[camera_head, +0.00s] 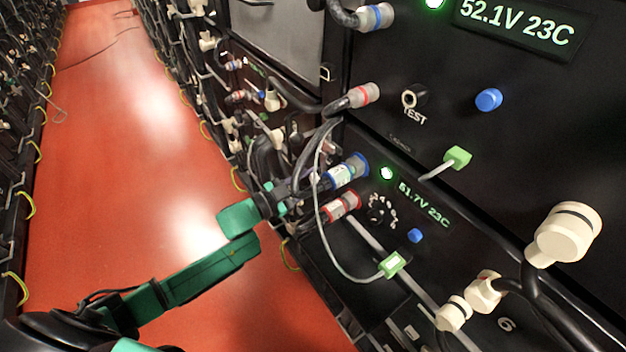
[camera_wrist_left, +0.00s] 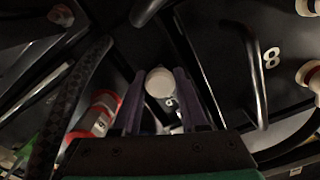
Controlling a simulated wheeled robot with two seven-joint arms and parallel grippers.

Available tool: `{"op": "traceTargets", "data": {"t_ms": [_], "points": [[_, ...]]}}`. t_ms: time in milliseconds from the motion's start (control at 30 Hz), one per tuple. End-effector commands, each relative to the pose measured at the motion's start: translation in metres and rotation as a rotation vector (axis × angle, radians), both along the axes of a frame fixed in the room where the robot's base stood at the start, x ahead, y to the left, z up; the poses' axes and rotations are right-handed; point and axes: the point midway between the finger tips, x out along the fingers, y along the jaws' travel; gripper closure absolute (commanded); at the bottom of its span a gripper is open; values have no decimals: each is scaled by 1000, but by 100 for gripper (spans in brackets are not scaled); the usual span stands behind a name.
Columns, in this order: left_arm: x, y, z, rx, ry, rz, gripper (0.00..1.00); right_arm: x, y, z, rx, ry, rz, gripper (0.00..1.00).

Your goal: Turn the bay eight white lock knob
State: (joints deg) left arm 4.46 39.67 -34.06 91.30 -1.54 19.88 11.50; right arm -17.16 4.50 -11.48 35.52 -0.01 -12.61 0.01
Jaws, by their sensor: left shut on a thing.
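In the left wrist view a round white knob (camera_wrist_left: 159,83) sits between the two dark fingers of my left gripper (camera_wrist_left: 158,102), which is shut on it. A small digit, partly hidden, shows just below this knob. In the head view my left gripper (camera_head: 290,195) reaches in from the left among cables beside the rack. The held knob is hidden there. My right gripper is not in view.
In the head view, blue-ringed (camera_head: 347,170) and red-ringed (camera_head: 342,206) connectors and black cables crowd my left gripper. Large white knobs (camera_head: 568,232) and a "6" label are at the lower right. The red aisle floor (camera_head: 130,150) is clear.

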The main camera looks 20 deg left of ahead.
Motion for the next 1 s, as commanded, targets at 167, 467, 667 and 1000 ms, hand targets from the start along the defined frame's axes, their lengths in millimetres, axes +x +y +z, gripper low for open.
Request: {"op": "traceTargets", "data": {"t_ms": [167, 467, 667, 1000], "points": [[0, 0, 0, 72, -61, 0, 100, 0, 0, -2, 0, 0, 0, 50], [0, 0, 0, 128, -108, 0, 100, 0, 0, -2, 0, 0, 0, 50], [0, 0, 0, 134, -112, -1, 100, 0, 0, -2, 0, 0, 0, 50], [0, 0, 0, 134, -111, 0, 28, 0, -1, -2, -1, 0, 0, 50]]}}
